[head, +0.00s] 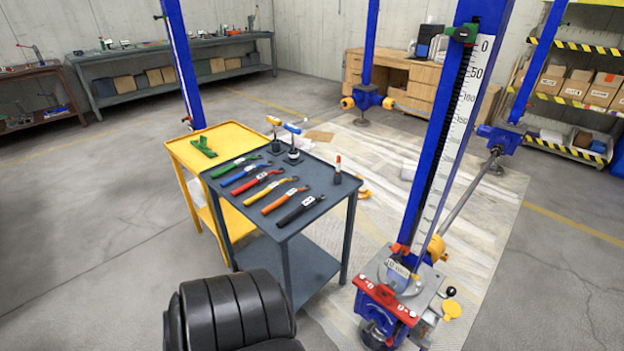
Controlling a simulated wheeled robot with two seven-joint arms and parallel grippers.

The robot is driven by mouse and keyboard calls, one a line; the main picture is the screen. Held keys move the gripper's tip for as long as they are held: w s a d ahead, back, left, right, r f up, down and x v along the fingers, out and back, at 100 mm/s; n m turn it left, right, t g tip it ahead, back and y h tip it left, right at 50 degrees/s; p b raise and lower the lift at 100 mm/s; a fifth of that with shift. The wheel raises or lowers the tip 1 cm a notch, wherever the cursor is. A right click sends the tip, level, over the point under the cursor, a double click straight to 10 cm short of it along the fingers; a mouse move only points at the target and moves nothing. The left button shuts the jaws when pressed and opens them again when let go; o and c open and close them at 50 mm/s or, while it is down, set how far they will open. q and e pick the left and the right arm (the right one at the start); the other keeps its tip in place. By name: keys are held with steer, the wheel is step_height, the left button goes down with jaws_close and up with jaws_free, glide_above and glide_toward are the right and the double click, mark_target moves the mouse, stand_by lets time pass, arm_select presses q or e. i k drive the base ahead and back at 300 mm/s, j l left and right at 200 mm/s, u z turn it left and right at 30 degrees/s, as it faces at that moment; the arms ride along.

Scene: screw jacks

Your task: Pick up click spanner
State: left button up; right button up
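I cannot tell which one is the click spanner. Neither of my grippers is in view.
The dark grey table (318,184) also bears upright tools with orange (273,121) and blue (291,129) tops and a small red-and-white-topped item (338,170). A yellow cart (181,149) adjoins its left. A blue screw jack (400,290) stands right. Floor at left is clear.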

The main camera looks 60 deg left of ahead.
mark_target(250, 170)
steer(key=u, duration=2.55)
steer(key=z, duration=0.45)
steer(key=i+j+z, duration=0.1)
steer(key=j+z, duration=0.2)
steer(key=z, duration=0.15)
steer(key=j+z, duration=0.65)
steer(key=z, duration=0.2)
steer(key=j+z, duration=0.3)
steer(key=z, duration=0.15)
